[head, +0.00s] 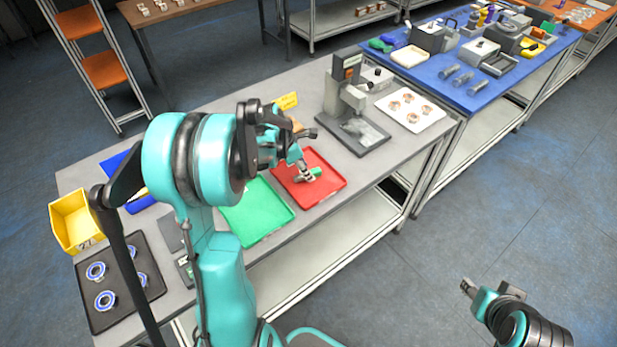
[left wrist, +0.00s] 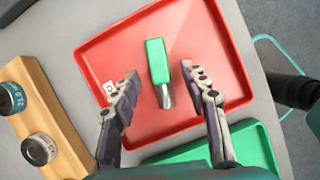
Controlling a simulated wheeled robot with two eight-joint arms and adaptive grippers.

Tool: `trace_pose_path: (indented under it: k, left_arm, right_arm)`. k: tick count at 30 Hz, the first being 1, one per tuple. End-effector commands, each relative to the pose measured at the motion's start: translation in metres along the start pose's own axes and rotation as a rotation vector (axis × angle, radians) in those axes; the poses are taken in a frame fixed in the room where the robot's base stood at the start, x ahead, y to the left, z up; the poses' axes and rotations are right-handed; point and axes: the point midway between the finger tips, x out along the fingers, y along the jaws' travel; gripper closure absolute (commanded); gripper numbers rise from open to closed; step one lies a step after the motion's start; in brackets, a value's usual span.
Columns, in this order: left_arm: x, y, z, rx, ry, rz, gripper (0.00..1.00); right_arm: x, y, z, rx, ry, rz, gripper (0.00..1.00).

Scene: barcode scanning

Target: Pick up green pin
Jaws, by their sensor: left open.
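The green pin (left wrist: 157,62), with a green body and a short grey metal end, lies in the red tray (left wrist: 105,57). In the head view the green pin (head: 315,173) is partly hidden by my left gripper (head: 305,172). In the left wrist view my left gripper (left wrist: 160,77) is open, with one finger on each side of the pin and gaps on both sides. It is empty. My right gripper (head: 468,288) is at the lower right, away from the table; its jaw opening is too small to tell.
A green tray (head: 265,222) lies next to the red tray. A wooden holder with round parts (left wrist: 38,108) stands beside the tray. A grey press-like device (head: 345,95) stands behind.

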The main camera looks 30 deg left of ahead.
Motion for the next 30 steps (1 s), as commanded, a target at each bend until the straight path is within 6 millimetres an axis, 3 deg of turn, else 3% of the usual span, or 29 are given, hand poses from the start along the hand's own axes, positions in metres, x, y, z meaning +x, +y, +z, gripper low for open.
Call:
trace_pose_path:
  k: [3, 10, 15, 30]
  left_arm:
    - [0.017, 0.000, 0.000, 0.002, 0.000, 0.000, 0.55]
    - [0.016, 0.000, 0.000, 0.002, 0.000, 0.000, 0.58]
    - [0.016, 0.000, 0.000, 0.002, 0.000, 0.000, 1.00]
    - [0.006, 0.000, 0.004, 0.002, 0.000, 0.001, 1.00]
  right_arm:
    - [0.005, 0.000, 0.004, 0.000, 0.000, 0.000, 0.60]
    - [0.004, 0.000, 0.003, 0.000, 0.000, 0.000, 0.60]
    - [0.004, 0.000, 0.003, 0.000, 0.000, 0.000, 0.60]
    - [0.001, 0.000, 0.000, 0.000, 0.000, 0.000, 0.60]
